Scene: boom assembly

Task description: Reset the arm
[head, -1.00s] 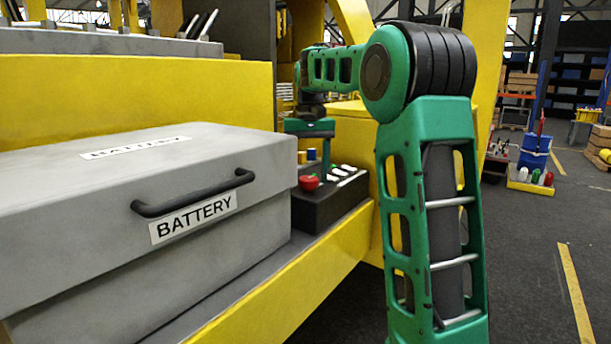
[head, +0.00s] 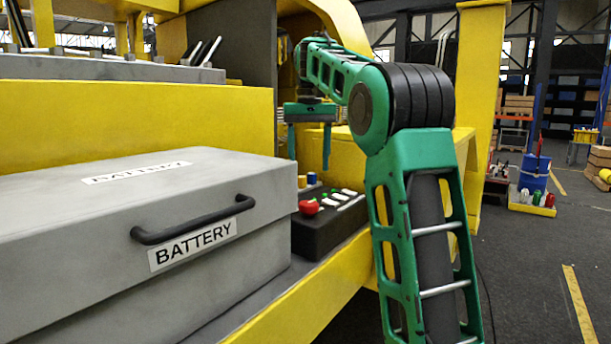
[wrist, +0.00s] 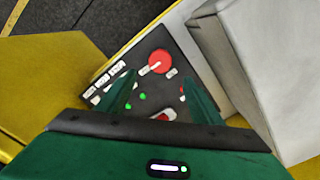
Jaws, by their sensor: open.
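My arm's green gripper (head: 310,145) is open and empty, pointing down above the black control box (head: 330,228). In the head view its fingers hang apart, above and behind the box's top. The box carries a red knob (head: 308,207), several white switches (head: 343,197) and a blue knob (head: 312,178). In the wrist view, the open fingers (wrist: 165,95) frame part of the panel (wrist: 180,62), with the round red knob (wrist: 160,62) beyond them. Green lights and a white-and-red switch show between the fingers. Nothing is held. Part of the panel is hidden by my gripper.
A grey battery case (head: 120,235) with a black handle (head: 190,222) stands left of the control box on a yellow-edged ledge (head: 300,300). A yellow frame post (head: 480,90) stands right of my arm. Dark floor is open at the far right.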

